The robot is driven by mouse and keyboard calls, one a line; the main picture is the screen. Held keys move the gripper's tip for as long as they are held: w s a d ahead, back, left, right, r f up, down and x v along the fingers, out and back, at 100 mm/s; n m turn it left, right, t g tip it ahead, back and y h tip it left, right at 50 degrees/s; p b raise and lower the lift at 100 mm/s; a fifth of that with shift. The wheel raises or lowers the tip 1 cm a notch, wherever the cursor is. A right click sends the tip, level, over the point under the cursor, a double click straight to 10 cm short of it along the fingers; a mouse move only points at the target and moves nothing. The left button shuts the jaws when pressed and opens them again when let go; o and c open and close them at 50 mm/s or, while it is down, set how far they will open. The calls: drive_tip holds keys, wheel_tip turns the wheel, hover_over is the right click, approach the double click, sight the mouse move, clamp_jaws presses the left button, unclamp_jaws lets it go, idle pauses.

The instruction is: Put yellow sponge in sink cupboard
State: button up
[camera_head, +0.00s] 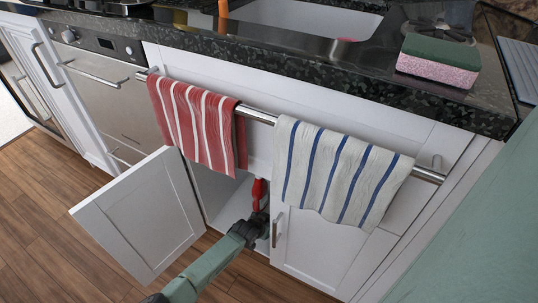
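No yellow sponge shows in the head view. A sponge with a green top and a pink speckled body (438,66) sits on the dark counter at the upper right. The sink cupboard (213,190) is below the sink, and its left door (140,215) stands wide open. Its right door (325,252) looks shut. My gripper (260,210) is at the cupboard opening, next to the right door's handle. A red shape (259,192) shows right at its tip; I cannot tell what it is. The fingers are too small and dark to read, and much of the cupboard's inside is hidden.
A metal rail (256,115) crosses above the opening, with a red striped towel (200,122) and a blue striped towel (340,172) hanging from it. The sink (310,17) is above. An oven (100,80) stands at left. Open wooden floor (50,230) lies left of the open door.

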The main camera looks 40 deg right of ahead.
drive_tip(key=shift+o, duration=1.4)
drive_tip(key=shift+r, duration=0.1)
drive_tip(key=shift+r, duration=0.3)
drive_tip(key=p+v, duration=0.2)
drive_tip(key=v, duration=0.5)
drive_tip(key=shift+a, duration=0.15)
